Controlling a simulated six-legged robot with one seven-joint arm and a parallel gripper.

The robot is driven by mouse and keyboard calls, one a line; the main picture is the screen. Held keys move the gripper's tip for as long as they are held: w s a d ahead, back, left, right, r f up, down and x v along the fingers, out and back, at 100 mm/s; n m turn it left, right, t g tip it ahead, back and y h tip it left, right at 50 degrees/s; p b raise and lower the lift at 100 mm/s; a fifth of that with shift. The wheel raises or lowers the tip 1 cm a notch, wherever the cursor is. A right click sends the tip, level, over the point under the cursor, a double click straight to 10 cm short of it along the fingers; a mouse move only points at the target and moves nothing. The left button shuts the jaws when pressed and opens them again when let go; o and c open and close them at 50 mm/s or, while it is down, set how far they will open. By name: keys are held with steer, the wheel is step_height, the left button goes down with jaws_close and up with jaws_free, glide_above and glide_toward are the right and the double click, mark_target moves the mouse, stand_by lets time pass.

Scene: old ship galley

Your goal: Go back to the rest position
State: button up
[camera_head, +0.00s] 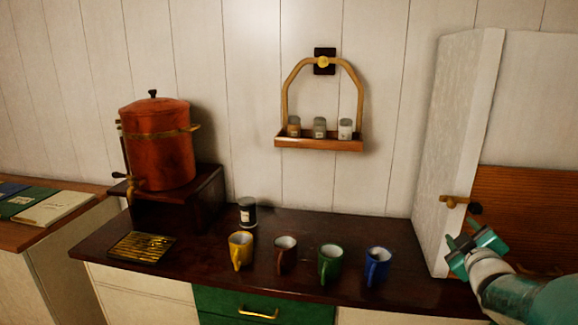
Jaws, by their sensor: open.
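My gripper (474,246) is at the lower right, green and white, at the end of my arm. It is open, with nothing seen between its fingers. It is near the brass handle (455,201) of the open white cabinet door (460,130), just below it. I cannot tell whether it touches the door.
A yellow mug (240,250), a brown mug (285,256), a green mug (330,263) and a blue mug (377,266) stand on the dark counter (210,270). A dark jar (247,212) and copper urn (160,145) stand behind. A shelf (318,143) with jars hangs above.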

steer(key=s+a+f+m+g+y, duration=0.2)
steer(key=s+a+g, duration=0.3)
steer(key=s+a, duration=0.5)
steer(key=s+a+f+m+g+y, duration=0.3)
steer(key=s+a, duration=0.8)
steer(key=a, duration=0.8)
steer(key=f+m+g, duration=0.1)
steer(key=g, duration=0.1)
steer(key=shift+s+f+m+g, duration=0.2)
steer(key=shift+s+m+g, duration=0.1)
steer(key=shift+m+g, duration=0.1)
steer(key=shift+c, duration=0.2)
steer(key=shift+c, duration=1)
steer(key=shift+d, duration=0.15)
